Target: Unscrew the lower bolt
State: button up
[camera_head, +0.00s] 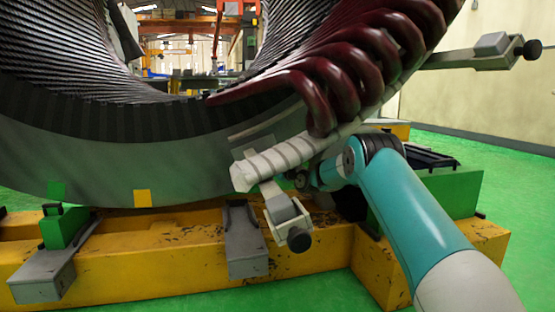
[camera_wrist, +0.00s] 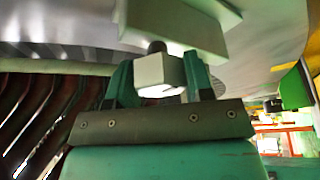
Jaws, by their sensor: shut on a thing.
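My gripper's two green fingers (camera_wrist: 158,72) stand on either side of a pale square block (camera_wrist: 158,74), which looks like the head of the lower bolt. They are shut on it. A short dark shaft (camera_wrist: 157,47) runs from the block to a pale plate (camera_wrist: 180,20) above. In the head view my gripper (camera_head: 302,181) is small and partly hidden beside the white wrapped bar (camera_head: 278,162). A lower clamp arm with a black knob (camera_head: 299,239) sticks out below the bar. The bolt itself cannot be made out in the head view.
The grey stator ring (camera_head: 110,160) rests on a yellow base frame (camera_head: 130,265). Red coils (camera_head: 345,75) curve close above my wrist. An upper clamp arm with a black knob (camera_head: 530,49) sticks out at right. Green floor (camera_head: 500,165) lies clear at right.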

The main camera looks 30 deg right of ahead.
jog(key=n+g, duration=0.1)
jog(key=n, duration=0.1)
jog(key=n+y, duration=0.1)
jog(key=n, duration=0.1)
jog(key=shift+a+n+g+b, duration=0.2)
jog(key=shift+n+g+b, duration=0.2)
jog(key=shift+a+n+g, duration=0.15)
jog(key=shift+n+g, duration=0.35)
jog(key=shift+n, duration=0.9)
jog(key=shift+a+f, duration=0.1)
jog(key=o, duration=0.9)
jog(key=shift+d, duration=0.2)
jog(key=shift+s, duration=0.1)
